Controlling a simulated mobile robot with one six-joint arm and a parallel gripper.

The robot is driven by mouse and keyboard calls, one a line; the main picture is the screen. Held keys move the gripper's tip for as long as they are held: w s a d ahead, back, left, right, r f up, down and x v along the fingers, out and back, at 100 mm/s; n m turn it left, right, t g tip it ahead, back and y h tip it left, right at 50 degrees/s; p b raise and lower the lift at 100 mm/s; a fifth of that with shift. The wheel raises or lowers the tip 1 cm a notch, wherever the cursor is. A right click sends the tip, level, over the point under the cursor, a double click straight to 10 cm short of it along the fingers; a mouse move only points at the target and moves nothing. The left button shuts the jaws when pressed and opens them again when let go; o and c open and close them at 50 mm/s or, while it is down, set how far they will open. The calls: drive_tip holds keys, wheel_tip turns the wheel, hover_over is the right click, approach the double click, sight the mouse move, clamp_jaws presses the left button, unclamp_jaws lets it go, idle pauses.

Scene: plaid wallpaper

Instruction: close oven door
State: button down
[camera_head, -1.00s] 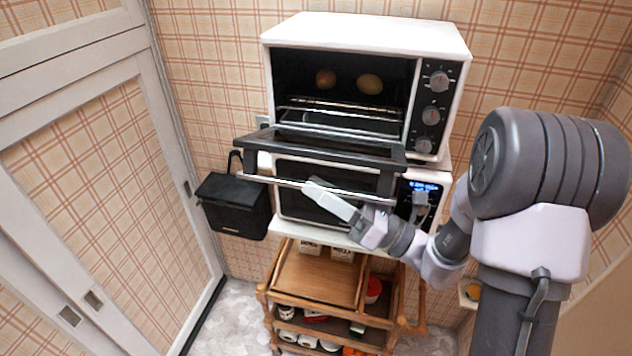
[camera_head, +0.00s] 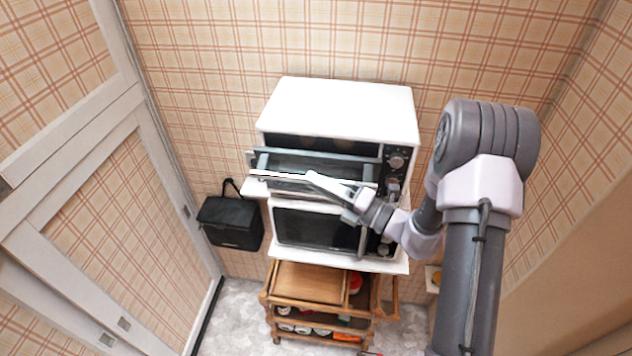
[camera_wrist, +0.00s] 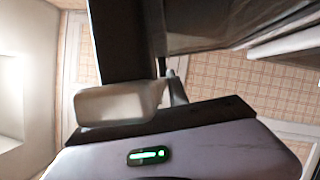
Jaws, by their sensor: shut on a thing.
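A pale bar handle (camera_head: 275,175) runs along the door's outer edge. My gripper (camera_head: 318,180) is shut on this handle near its middle, reaching in from the right. In the wrist view, a grey finger (camera_wrist: 112,103) lies close to dark surfaces; the grip itself is hard to make out there.
The microwave (camera_head: 315,228) sits below the door on a white shelf. A wooden cart (camera_head: 308,284) with stocked lower shelves stands underneath. A black box (camera_head: 231,222) hangs on the wall to the left. A panelled door (camera_head: 90,215) bounds the left side. Floor shows around the cart.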

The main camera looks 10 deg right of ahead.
sight(320, 168)
drive_tip(key=shift+w+d+r+p, duration=0.25)
drive_tip(key=shift+w+r+p, duration=0.2)
drive_tip(key=shift+w, duration=0.3)
drive_tip(key=shift+w+d+r+p, duration=0.3)
drive_tip(key=shift+w+r, duration=0.2)
drive_tip(key=shift+w, duration=0.2)
drive_tip(key=c, duration=1.3)
unclamp_jaws()
drive_tip(key=shift+s, duration=0.1)
